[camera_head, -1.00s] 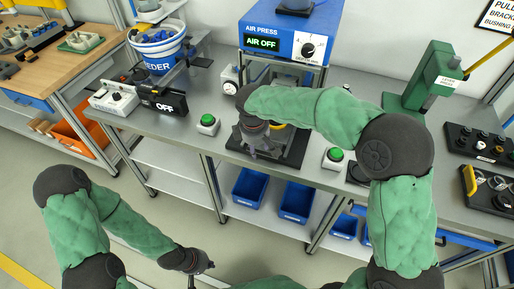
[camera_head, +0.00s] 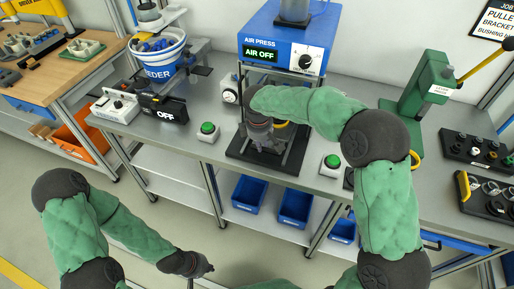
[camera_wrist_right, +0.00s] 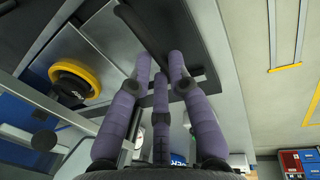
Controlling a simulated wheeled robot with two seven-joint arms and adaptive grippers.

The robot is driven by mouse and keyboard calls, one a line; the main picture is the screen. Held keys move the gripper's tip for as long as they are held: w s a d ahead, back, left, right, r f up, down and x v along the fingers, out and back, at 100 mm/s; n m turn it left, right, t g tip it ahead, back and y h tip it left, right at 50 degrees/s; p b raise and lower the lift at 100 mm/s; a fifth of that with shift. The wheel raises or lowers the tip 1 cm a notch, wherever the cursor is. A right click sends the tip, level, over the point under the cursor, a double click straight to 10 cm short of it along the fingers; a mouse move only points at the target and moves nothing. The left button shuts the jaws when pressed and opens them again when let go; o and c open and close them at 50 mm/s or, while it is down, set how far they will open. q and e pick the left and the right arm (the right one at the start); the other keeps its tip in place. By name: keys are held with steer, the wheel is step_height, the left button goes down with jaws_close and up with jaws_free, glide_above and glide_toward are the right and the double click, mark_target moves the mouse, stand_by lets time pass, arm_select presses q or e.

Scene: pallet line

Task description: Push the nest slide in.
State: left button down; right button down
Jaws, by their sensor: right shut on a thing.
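The air press (camera_head: 285,45) is a blue box with a lit AIR OFF sign, on the grey bench. A dark base plate (camera_head: 240,152) lies under it. My right gripper (camera_head: 267,146) reaches down over this plate and hides most of the nest slide. In the right wrist view my right gripper's purple-grey fingers (camera_wrist_right: 160,72) close on a dark bar (camera_wrist_right: 205,80), which looks like the slide's handle. A yellow ring with a black centre (camera_wrist_right: 80,80) lies beside it. My left gripper (camera_head: 198,276) hangs low before the bench; its fingers are too small to read.
Green buttons stand left (camera_head: 208,128) and right (camera_head: 331,161) of the plate. A feeder bucket (camera_head: 158,55) and an OFF box (camera_head: 165,107) are at left. A green lever press (camera_head: 425,85) and dark part trays (camera_head: 480,150) are at right. Blue bins (camera_head: 250,193) sit below.

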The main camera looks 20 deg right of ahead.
steer(key=w+d, duration=0.1)
steer(key=w+d+p, duration=0.1)
steer(key=w, duration=0.2)
steer(key=shift+w+d+p, duration=0.1)
steer(key=shift+d+p, duration=0.3)
steer(key=c, duration=1.1)
jaws_free()
steer(key=shift+c, duration=0.2)
step_height(320, 180, up, 12)
steer(key=s+a, duration=0.1)
steer(key=s, duration=0.1)
steer(key=shift+a, duration=0.2)
steer(key=shift+f, duration=0.1)
